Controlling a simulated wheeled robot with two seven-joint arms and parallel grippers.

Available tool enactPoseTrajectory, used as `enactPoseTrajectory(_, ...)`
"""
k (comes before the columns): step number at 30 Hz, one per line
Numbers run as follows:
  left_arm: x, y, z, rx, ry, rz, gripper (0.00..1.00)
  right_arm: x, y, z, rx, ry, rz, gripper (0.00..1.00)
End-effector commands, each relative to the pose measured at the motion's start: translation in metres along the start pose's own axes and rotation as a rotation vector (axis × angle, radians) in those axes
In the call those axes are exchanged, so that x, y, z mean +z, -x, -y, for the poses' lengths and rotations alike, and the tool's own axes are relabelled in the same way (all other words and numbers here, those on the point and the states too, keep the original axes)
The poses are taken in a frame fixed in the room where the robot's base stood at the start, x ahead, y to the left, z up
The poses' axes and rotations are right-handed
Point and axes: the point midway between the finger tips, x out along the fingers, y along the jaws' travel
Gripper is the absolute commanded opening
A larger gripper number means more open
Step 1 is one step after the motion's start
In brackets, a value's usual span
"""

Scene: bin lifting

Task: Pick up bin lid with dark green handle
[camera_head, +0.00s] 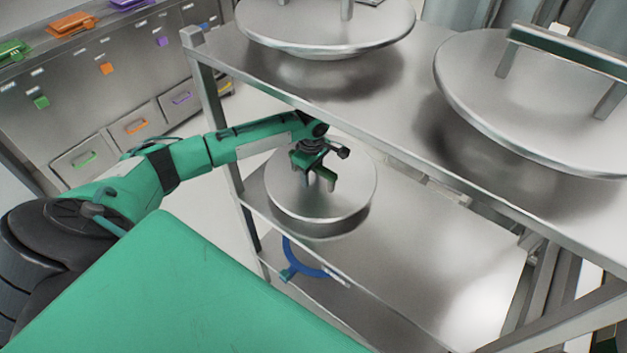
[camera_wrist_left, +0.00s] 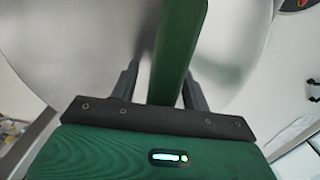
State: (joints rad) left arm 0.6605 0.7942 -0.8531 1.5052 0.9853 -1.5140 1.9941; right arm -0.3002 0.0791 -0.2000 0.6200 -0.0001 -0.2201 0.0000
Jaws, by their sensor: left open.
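A round steel bin lid (camera_head: 345,196) lies on the lower shelf of the metal rack. My left gripper (camera_head: 320,181) is over it, pointing down, and covers its handle in the head view. In the left wrist view, a dark green handle (camera_wrist_left: 178,45) runs up the picture between the two dark fingers of my left gripper (camera_wrist_left: 160,88). The fingers stand apart on either side of the handle; contact cannot be told. The lid's pale steel surface (camera_wrist_left: 85,40) shows beyond. My right gripper is out of view.
Two larger steel lids sit on the rack's upper shelf (camera_head: 425,68): one at the top (camera_head: 290,25), one at the right (camera_head: 490,90) with a bar handle. The shelf edge runs close by my left wrist. A blue ring-like object (camera_head: 305,265) is lower down.

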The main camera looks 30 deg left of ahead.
Motion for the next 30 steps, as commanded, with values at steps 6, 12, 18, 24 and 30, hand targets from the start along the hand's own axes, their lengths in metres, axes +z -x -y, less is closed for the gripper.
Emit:
enactPoseTrajectory(6,0.0000,-0.0006,0.0000,0.000,0.000,0.000,0.47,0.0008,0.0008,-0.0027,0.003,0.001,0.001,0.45)
enactPoseTrajectory(12,0.0001,-0.0005,0.0000,0.000,0.000,0.000,0.28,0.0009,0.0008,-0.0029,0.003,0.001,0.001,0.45)
enactPoseTrajectory(18,0.0001,-0.0005,0.0000,0.000,0.000,0.000,0.00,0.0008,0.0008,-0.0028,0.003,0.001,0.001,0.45)
enactPoseTrajectory(24,0.0002,-0.0005,0.0001,0.000,-0.001,0.000,0.00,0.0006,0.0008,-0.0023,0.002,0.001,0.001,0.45)
enactPoseTrajectory(30,0.0002,-0.0005,0.0001,0.000,-0.001,0.000,0.00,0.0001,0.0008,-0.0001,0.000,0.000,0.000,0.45)
